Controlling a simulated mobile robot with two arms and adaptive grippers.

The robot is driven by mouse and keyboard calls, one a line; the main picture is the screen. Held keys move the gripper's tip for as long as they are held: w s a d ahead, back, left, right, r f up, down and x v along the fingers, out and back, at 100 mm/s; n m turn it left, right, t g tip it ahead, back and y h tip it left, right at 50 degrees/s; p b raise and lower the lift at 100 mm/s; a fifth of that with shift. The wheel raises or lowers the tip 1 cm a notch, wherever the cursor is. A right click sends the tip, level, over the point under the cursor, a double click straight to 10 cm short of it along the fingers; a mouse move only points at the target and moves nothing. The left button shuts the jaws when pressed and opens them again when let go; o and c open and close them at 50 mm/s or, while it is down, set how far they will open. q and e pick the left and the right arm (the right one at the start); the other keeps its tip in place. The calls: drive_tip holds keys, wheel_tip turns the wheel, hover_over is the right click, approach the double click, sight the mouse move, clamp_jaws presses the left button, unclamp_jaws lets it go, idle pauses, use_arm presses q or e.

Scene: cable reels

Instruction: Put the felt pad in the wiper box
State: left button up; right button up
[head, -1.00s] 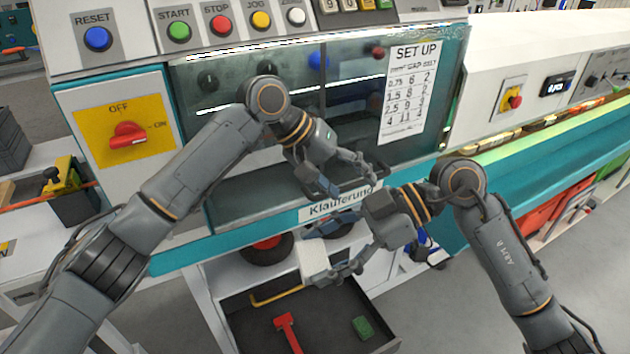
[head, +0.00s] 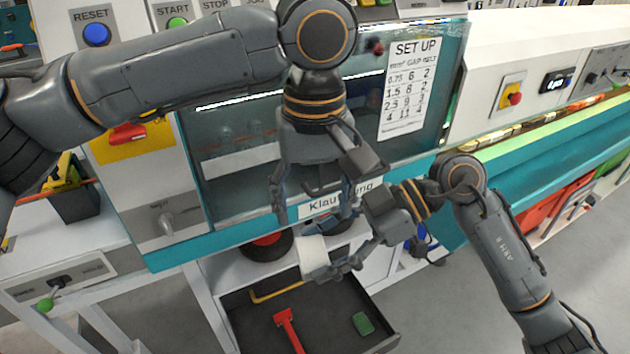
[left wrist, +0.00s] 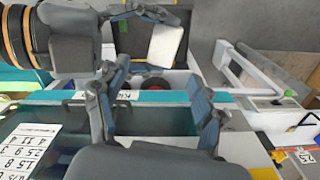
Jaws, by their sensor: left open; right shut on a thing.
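A white, flat piece, which looks like the felt pad (head: 313,252), is held at its right side by my right gripper (head: 335,264), in front of the machine and above the drawer's back part. The pad also shows at the top of the left wrist view (left wrist: 165,45). My left gripper (head: 313,200) is open and empty, fingers pointing down, just above the pad in the head view. Its two spread fingers show in the left wrist view (left wrist: 158,108), apart from the pad. I cannot make out which thing is the wiper box.
An open dark drawer (head: 325,335) below holds a red tool (head: 289,328), a green block (head: 363,323) and a yellow bent rod (head: 275,292). A dark round thing with a red centre (head: 266,241) sits behind. The machine's window (head: 410,135) with a SET UP sheet stands close behind my grippers.

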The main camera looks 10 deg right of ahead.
sight(315, 248)
use_arm(q)
wheel_tip(315, 248, down, 8)
drive_tip(key=shift+f, duration=0.1)
idle(0.4)
drive_tip(key=shift+d, duration=0.1)
drive_tip(key=c, duration=1.2)
use_arm(e)
drive_tip(key=o, duration=0.8)
drive_tip(key=shift+o, duration=1)
drive_tip(key=shift+d, duration=0.1)
